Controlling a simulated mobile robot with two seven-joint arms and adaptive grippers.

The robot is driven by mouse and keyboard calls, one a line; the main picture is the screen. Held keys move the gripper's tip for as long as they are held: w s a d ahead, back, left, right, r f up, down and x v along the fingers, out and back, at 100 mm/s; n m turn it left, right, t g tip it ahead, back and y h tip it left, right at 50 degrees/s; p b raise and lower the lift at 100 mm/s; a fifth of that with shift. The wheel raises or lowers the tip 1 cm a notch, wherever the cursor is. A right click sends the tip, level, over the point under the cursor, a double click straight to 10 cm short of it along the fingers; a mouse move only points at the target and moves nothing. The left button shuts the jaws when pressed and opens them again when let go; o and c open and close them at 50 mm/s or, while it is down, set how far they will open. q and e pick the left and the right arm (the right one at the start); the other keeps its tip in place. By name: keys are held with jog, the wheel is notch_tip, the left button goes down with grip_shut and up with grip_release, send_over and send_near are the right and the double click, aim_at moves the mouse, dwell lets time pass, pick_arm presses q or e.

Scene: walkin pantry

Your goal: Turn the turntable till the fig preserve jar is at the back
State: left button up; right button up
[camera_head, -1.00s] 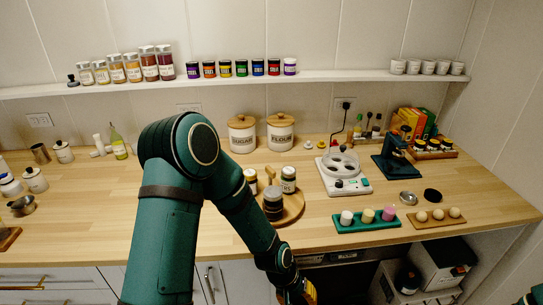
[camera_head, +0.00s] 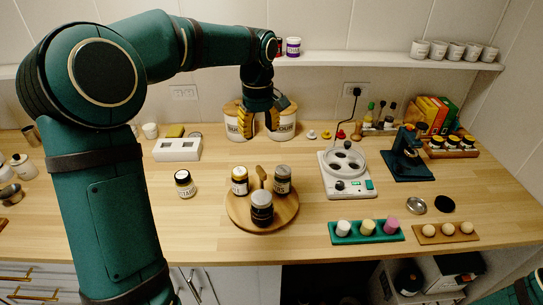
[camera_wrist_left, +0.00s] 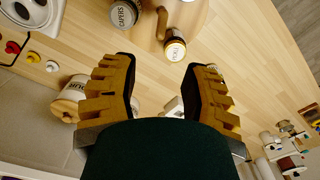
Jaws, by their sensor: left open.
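The round wooden turntable (camera_head: 240,219) lies on the counter with an upright wooden peg (camera_head: 262,174). A dark jar (camera_head: 262,207) stands at its front, a yellow-labelled jar (camera_head: 240,180) at back left and a capers jar (camera_head: 283,179) at back right. I cannot read which one is fig preserve. My left gripper (camera_head: 259,123) is open and empty, fingers pointing down, behind the turntable and in front of the canisters. In the left wrist view, its fingers (camera_wrist_left: 160,70) are apart, with the capers jar (camera_wrist_left: 124,13) and peg (camera_wrist_left: 162,22) beyond. My right gripper is out of view.
Sugar and flour canisters (camera_head: 287,125) stand close behind my left gripper. A loose jar (camera_head: 184,184) stands left of the turntable. A white appliance (camera_head: 346,186) and a green tray (camera_head: 342,239) are to the right. Counter in front of the turntable is clear.

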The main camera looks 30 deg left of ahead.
aim_at(260, 169)
pick_arm(q)
notch_tip(260, 169, down, 14)
jog(key=shift+s+r+b, duration=0.15)
jog(key=shift+b, duration=0.95)
jog(key=shift+o, duration=0.3)
grip_shut()
